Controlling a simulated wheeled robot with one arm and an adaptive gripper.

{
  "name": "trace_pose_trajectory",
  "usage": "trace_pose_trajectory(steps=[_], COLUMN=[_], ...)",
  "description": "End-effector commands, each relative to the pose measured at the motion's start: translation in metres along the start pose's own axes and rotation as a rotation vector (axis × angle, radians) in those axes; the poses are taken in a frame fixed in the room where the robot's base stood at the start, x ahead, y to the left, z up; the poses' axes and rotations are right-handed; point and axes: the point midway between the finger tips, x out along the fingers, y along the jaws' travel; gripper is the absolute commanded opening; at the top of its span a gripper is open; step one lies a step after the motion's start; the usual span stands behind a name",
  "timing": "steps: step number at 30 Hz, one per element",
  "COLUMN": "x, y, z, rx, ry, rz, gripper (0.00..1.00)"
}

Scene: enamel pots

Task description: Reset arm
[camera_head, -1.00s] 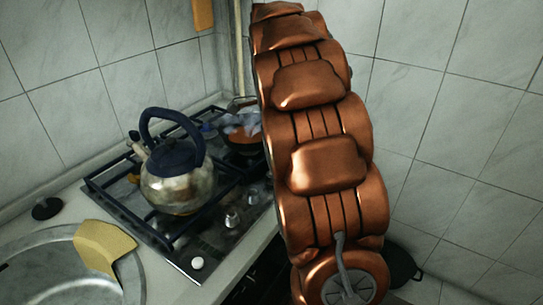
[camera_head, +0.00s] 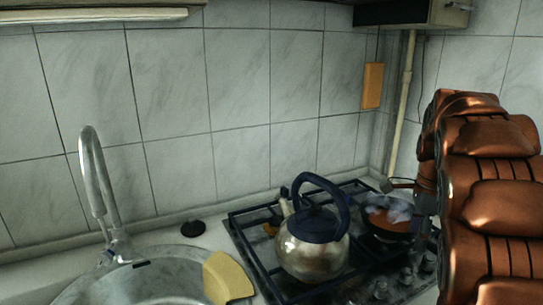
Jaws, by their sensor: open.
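My copper-coloured arm fills the right side of the head view. My gripper (camera_head: 427,222) shows only in part as a dark grey shape below the wrist, beside the right edge of the pan. It is open, though its fingertips are hard to make out, and I see nothing held in it. The pan (camera_head: 384,232) sits on the gas stove with orange and pale contents. A steel kettle (camera_head: 312,258) with a dark blue lid and raised handle stands upright on the stove to its left.
A round sink (camera_head: 110,290) with a tall faucet (camera_head: 97,185) is at the lower left. A yellow cloth-like piece (camera_head: 228,278) lies over its right rim. A small black round object (camera_head: 193,228) is on the counter. A vertical pipe (camera_head: 403,105) runs by the corner.

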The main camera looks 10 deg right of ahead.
Motion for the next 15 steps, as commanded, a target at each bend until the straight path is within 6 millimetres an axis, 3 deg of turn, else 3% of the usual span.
trace_pose_trajectory(steps=[8, 15], x=[-0.013, -0.011], y=[0.069, 0.144], z=[0.042, 0.072], rx=[-0.383, -0.793], ry=[-0.002, -0.017], rz=[0.028, 0.064], gripper=[0.61, 0.61])
